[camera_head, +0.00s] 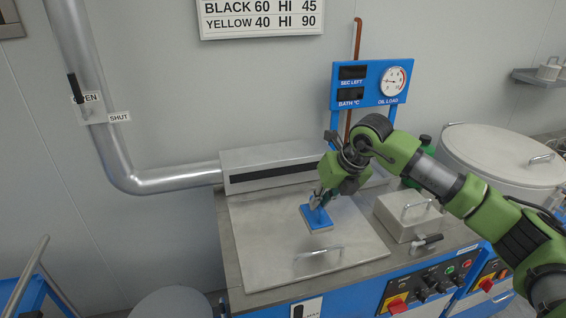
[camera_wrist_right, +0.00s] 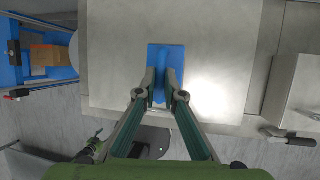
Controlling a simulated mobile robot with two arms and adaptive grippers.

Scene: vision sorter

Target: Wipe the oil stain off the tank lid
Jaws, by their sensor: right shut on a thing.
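The tank lid (camera_head: 265,235) is a flat grey metal plate with a bar handle (camera_head: 320,250) near its front edge. My right gripper (camera_head: 319,200) is over the lid's right-hand part, shut on the grip of a blue wiping pad (camera_head: 316,219) with a pale underside. The pad looks to be on or just above the lid; I cannot tell if it touches. In the right wrist view the fingers (camera_wrist_right: 165,88) straddle the raised middle of the blue pad (camera_wrist_right: 178,57), above the lid (camera_wrist_right: 120,50). I see no distinct oil stain; the pad may hide it.
A metal box with a dark slot (camera_head: 270,165) stands behind the lid, with a blue gauge panel (camera_head: 370,84) beyond. A smaller handled lid (camera_head: 408,215) and a black-handled valve (camera_head: 428,242) lie to the right. A round drum lid (camera_head: 490,155) is farther right.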

